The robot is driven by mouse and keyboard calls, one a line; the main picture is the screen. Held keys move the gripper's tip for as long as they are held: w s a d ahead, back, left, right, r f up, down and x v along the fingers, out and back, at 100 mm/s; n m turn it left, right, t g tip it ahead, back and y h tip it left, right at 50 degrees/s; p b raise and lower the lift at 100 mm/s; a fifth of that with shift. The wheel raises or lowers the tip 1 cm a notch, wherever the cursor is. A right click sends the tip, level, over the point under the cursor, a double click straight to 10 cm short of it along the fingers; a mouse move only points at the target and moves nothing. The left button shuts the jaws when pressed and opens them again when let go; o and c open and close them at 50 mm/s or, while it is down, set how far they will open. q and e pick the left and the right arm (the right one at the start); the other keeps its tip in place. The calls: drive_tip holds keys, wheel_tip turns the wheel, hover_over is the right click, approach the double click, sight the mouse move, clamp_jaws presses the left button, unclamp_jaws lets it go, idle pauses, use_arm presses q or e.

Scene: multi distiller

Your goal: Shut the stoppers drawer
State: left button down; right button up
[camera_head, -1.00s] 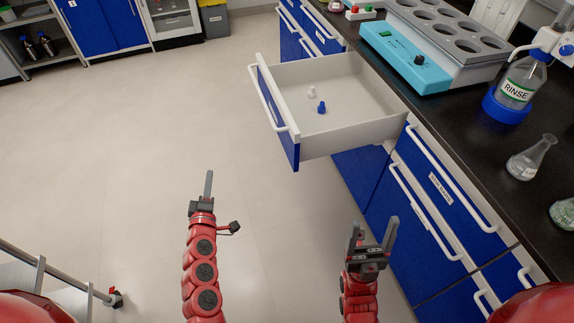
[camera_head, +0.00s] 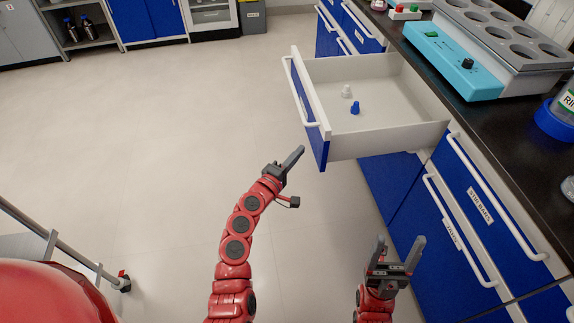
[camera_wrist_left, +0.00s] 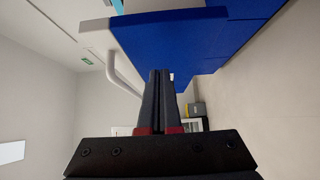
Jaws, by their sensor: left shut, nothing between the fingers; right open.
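The stoppers drawer (camera_head: 388,137) is pulled far out of the bench, with a white box, a blue front and a white bar handle (camera_head: 301,92). A white stopper (camera_head: 346,91) and a blue stopper (camera_head: 355,107) stand inside it. My left gripper (camera_head: 297,153) is shut and empty, just left of and below the drawer's front, with a small gap in the head view. In the left wrist view the shut fingers (camera_wrist_left: 160,75) point toward the blue drawer front (camera_wrist_left: 175,40) and the handle (camera_wrist_left: 122,72). My right gripper (camera_head: 398,250) is open and empty, in front of the lower drawers.
Closed blue drawers with white handles (camera_head: 497,211) line the bench to the right. A turquoise heating unit (camera_head: 450,60) stands on the black bench top (camera_head: 500,130). A cart rail (camera_head: 60,245) is at lower left. The floor (camera_head: 170,130) left of the drawer is clear.

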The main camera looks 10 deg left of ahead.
sight(318, 144)
use_arm(q)
drive_tip(key=d, duration=0.1)
drive_tip(key=w+d, duration=0.1)
drive_tip(key=d, duration=0.1)
drive_tip(key=shift+d, duration=0.4)
